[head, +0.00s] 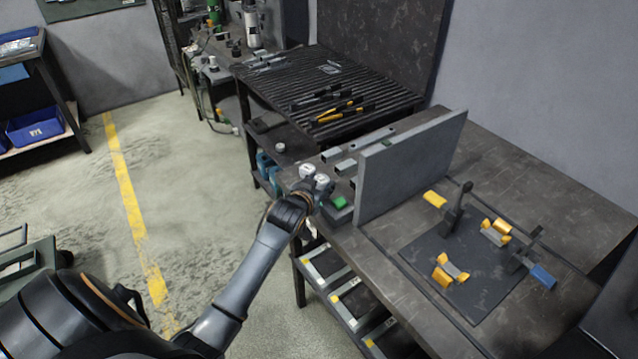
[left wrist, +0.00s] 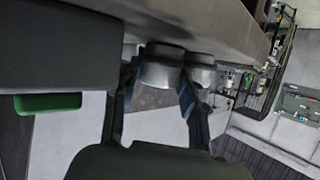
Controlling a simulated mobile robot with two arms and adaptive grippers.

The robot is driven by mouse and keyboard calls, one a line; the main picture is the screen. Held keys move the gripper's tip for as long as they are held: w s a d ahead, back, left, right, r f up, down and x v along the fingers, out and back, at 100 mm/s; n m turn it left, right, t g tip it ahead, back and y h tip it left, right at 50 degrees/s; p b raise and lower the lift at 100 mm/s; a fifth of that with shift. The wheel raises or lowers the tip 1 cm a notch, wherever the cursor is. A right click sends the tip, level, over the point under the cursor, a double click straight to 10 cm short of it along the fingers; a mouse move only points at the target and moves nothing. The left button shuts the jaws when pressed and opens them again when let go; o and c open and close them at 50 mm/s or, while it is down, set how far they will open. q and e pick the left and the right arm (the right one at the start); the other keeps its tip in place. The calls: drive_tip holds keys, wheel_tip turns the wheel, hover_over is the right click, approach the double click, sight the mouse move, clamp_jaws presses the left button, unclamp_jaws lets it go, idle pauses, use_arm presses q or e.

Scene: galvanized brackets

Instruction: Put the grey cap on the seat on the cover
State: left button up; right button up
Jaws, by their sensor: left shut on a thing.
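My left gripper (head: 317,187) is at the front left edge of the workbench. It is shut on a pale grey cap (head: 322,181), which shows between the two fingers in the left wrist view (left wrist: 162,72). A second, similar grey cap (head: 307,170) stands close beside it, and it also shows to the right in the left wrist view (left wrist: 201,72). I cannot tell whether the held cap is clear of the bench. I cannot make out a cover with a seat in either view. My right gripper is not in view.
An upright grey panel (head: 408,168) divides the bench (head: 400,275). Metal brackets (head: 345,166) lie behind the caps.

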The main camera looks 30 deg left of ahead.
use_arm(q)
drive_tip(key=o, duration=0.9)
drive_tip(key=shift+f, duration=0.1)
drive_tip(key=shift+o, duration=0.2)
